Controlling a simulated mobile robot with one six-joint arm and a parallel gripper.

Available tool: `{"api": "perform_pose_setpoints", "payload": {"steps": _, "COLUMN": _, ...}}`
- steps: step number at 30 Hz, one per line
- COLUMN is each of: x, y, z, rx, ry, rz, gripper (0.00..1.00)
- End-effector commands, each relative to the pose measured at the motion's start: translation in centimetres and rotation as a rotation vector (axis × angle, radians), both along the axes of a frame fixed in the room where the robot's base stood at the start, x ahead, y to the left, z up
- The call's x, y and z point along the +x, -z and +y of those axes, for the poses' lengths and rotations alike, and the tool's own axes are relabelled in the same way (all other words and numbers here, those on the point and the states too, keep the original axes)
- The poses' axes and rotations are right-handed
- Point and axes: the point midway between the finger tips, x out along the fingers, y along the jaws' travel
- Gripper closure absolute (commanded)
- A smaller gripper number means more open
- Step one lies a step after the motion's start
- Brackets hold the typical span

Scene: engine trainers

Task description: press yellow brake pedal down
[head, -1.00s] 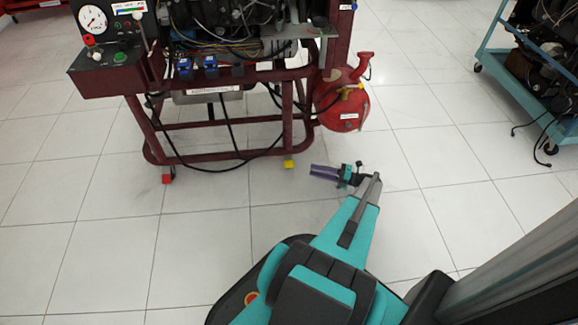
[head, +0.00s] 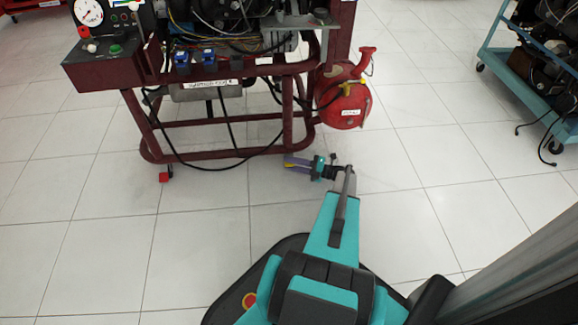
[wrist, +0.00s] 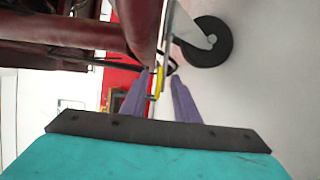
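The yellow brake pedal (wrist: 158,82) is on a caster at the foot of the dark red engine stand (head: 215,158). In the wrist view it shows between my two purple fingers, closer to the left one. In the head view a small yellow patch of the pedal (head: 289,167) shows at my fingertips; the rest is hidden. My gripper (head: 287,162) is open, low over the floor, with its fingers apart on either side of the pedal. I cannot tell whether a finger touches it. The gripper also shows in the wrist view (wrist: 162,84).
A black caster wheel (wrist: 205,42) is just right of the pedal in the wrist view. A red tank (head: 343,100) hangs on the stand's right side. A red pedal (head: 164,177) marks the left caster. A blue cart (head: 520,75) stands far right. White floor around is clear.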

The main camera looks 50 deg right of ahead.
Motion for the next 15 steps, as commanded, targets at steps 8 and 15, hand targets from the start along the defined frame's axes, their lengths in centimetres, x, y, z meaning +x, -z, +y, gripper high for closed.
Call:
{"api": "perform_pose_setpoints", "payload": {"steps": 8, "x": 0.73, "y": -0.03, "z": 0.37, "rx": 0.0, "ry": 0.0, "rz": 0.0, "gripper": 0.72}}
{"api": "perform_pose_setpoints", "payload": {"steps": 15, "x": 0.69, "y": -0.03, "z": 0.34, "rx": 0.0, "ry": 0.001, "rz": 0.0, "gripper": 0.82}}
